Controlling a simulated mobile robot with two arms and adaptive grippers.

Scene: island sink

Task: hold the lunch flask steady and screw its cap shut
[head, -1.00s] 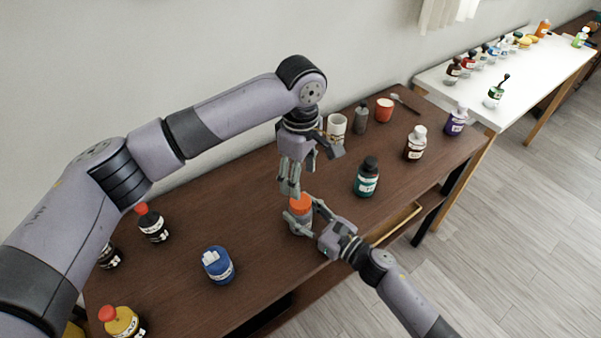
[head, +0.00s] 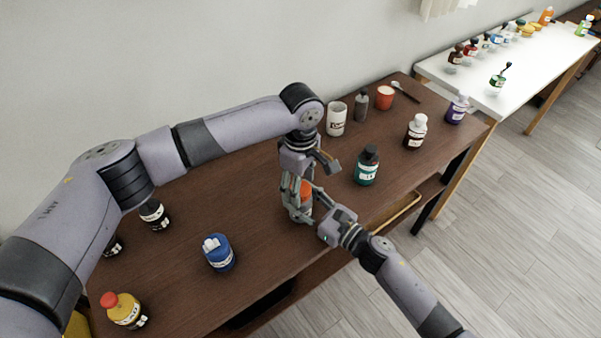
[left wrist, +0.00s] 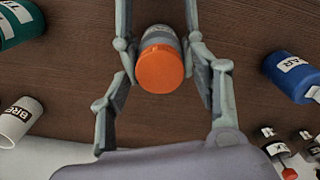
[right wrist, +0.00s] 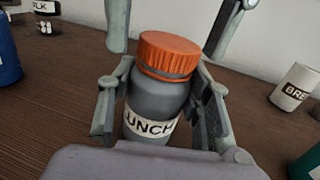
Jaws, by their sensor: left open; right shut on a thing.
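The lunch flask stands upright on the brown table, a grey bottle (right wrist: 155,98) with a ribbed orange cap (right wrist: 168,53) and a label reading "UNCH" in the right wrist view. The orange cap also shows from above in the left wrist view (left wrist: 162,68) and between fingers in the head view (head: 305,187). My right gripper (right wrist: 160,100) is shut on the flask's body, one finger on each side. My left gripper (head: 298,203) points down over the flask, open, its fingers on either side of the cap with visible gaps. The cap's thread is hidden.
A teal bottle (head: 367,168) stands to the right of the flask, and a blue jar (head: 219,253) to the left. Table between jar and flask is clear.

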